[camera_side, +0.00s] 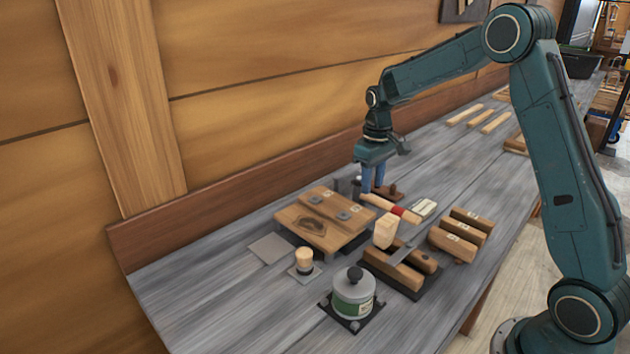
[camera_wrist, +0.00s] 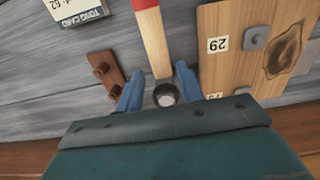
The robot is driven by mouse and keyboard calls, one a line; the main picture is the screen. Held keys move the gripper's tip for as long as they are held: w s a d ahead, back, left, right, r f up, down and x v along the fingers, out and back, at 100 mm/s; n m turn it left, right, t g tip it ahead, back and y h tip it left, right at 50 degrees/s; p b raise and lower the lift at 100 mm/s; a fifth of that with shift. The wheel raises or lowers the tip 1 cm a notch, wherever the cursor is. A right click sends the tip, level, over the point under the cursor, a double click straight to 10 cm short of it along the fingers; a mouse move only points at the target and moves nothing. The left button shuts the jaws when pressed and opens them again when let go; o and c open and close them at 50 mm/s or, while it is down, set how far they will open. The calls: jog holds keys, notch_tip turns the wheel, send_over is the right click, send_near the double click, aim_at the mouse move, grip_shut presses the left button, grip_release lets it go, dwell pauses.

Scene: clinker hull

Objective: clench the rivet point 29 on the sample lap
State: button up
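The sample lap (camera_side: 318,231) is a light wooden board with overlapping planks on the bench. In the wrist view its plank (camera_wrist: 232,75) is on the right, with a label 29 (camera_wrist: 217,44) beside a grey metal rivet point (camera_wrist: 254,36). My gripper (camera_side: 373,190) points down behind the lap, just right of it in the side view. In the wrist view its blue fingers (camera_wrist: 160,84) are apart. A dark round piece with a pale top (camera_wrist: 165,95) lies between them, with no clear grip on it.
A small brown block with pegs (camera_wrist: 106,72) and a white card (camera_wrist: 78,8) are near the handle.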

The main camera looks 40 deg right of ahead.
aim_at(371, 195)
jog(key=shift+f, duration=2.25)
grip_shut()
jog(key=shift+r, duration=0.7)
dwell(0.8)
jog(key=shift+r, duration=4)
